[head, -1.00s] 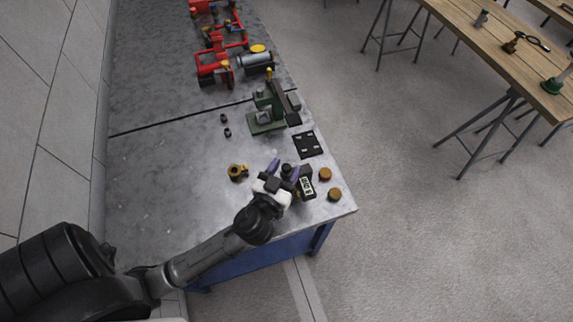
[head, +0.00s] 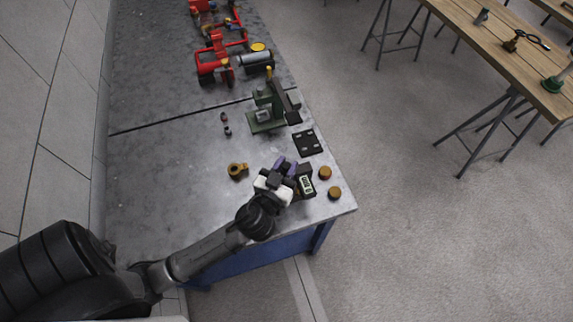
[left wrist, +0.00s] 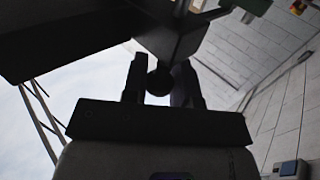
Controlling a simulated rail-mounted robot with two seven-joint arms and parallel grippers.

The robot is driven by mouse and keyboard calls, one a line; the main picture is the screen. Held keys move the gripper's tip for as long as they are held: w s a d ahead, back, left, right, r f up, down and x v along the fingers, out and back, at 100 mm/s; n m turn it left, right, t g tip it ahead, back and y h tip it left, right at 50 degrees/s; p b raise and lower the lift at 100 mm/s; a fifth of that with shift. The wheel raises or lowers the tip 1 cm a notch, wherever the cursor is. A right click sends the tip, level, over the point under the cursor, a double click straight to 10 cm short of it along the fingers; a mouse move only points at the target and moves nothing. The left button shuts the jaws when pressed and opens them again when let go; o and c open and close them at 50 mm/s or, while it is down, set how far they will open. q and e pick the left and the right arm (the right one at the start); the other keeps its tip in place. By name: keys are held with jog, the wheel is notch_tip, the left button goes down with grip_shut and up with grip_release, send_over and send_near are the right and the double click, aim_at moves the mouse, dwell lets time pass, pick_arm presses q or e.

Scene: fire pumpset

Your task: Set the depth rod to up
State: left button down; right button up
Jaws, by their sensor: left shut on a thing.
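My left gripper (head: 283,166) comes in from the lower left over the near right end of the grey bench. Its purple-tipped fingers are close together beside a dark device with a pale display (head: 306,185). In the left wrist view, the gripper (left wrist: 160,85) has its two dark fingers on either side of a small dark round knob (left wrist: 160,80), and it is shut on it. A large dark body fills the view just beyond. Whether this knob is the end of the depth rod I cannot tell; the gripper hides this part in the head view. My right gripper is not in view.
Two brown round pieces (head: 325,172) lie right of the device, near the bench edge. A brass fitting (head: 238,171) lies to the left. A black plate (head: 306,142), a green machine (head: 266,115) and red pump parts (head: 220,60) are farther back. The bench's left middle is clear.

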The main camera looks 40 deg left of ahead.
pick_arm(q)
jog(key=shift+r+p, duration=1.4)
jog(key=shift+r, duration=0.9)
jog(key=c, duration=1)
grip_release()
jog(key=shift+o, duration=0.5)
jog(key=shift+s+d+f, duration=0.2)
jog(key=shift+s, duration=0.3)
jog(key=b+v, duration=0.3)
jog(key=v, duration=0.9)
jog(key=shift+s, duration=0.4)
